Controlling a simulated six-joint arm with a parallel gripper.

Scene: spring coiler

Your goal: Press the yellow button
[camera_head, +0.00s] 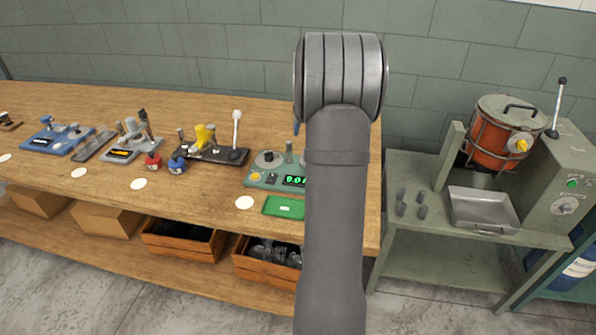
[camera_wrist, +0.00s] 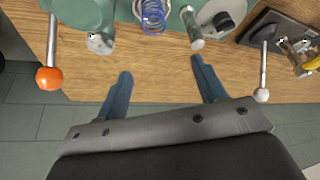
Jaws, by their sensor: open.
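The yellow button (camera_head: 255,176) is a small round cap at the left front of the green spring coiler (camera_head: 270,165) in the head view. The coiler has a lit green display beside it, and my arm covers its right part. In the wrist view the coiler's green body (camera_wrist: 85,12) is at the top edge, with a blue spring (camera_wrist: 153,16) and an orange-knobbed lever (camera_wrist: 49,77); the yellow button cannot be made out there. My gripper (camera_wrist: 162,82) is open and empty, its two blue fingers wide apart over the wood. My arm mostly hides it in the head view.
A black device with a yellow part (camera_head: 203,138) and a white-knobbed lever (camera_head: 236,128) stands left of the coiler. A green tray (camera_head: 284,207) lies in front. A grey-green cart (camera_head: 425,165) with a red drum (camera_head: 490,145) is at the right.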

